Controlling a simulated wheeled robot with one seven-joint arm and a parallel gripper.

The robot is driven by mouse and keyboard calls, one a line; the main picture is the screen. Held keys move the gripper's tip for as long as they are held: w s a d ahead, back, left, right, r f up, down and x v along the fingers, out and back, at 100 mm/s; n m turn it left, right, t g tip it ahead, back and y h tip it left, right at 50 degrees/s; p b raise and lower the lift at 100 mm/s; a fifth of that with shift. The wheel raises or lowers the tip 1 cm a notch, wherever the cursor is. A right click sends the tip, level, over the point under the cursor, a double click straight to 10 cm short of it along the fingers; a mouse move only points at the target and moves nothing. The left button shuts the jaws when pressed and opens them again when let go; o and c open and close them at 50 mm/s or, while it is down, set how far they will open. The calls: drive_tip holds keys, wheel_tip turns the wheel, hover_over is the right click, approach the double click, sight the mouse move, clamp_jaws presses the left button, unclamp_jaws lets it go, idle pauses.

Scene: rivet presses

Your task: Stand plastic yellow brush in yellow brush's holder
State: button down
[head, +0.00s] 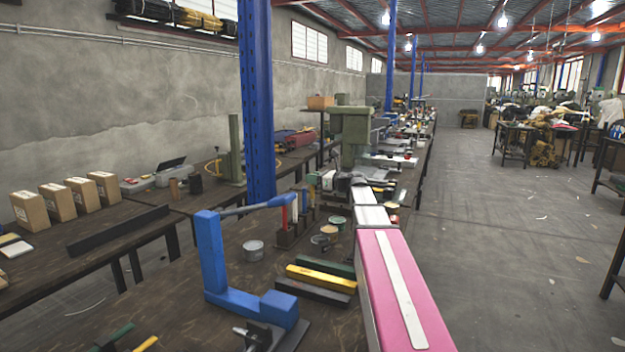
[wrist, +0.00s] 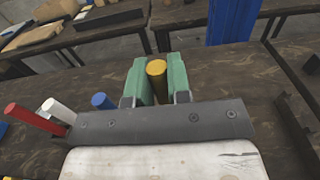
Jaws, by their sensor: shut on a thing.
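In the wrist view, my gripper (wrist: 157,78) has its two green fingers closed on the plastic yellow brush (wrist: 156,68). The round yellow end shows between the fingers; the rest is hidden. To the left stand a red brush (wrist: 22,117), a white brush (wrist: 56,108) and a blue brush (wrist: 101,101), partly behind my gripper's grey plate. In the head view, the red brush (head: 284,216), white brush and blue brush stand in a dark holder (head: 285,238) on the bench. The yellow brush cannot be made out in the head view. I cannot tell which slot is the yellow brush's.
A blue lever press (head: 213,262) stands in front of the holder. Yellow, green and black bars (head: 320,278) lie nearby, with several small tins (head: 253,249). A blue column (head: 257,110) rises behind the bench. A green press (head: 355,135) stands farther along.

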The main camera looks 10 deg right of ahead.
sight(313, 198)
drive_tip(key=shift+f, duration=1.7)
idle(0.5)
drive_tip(key=c, duration=1)
unclamp_jaws()
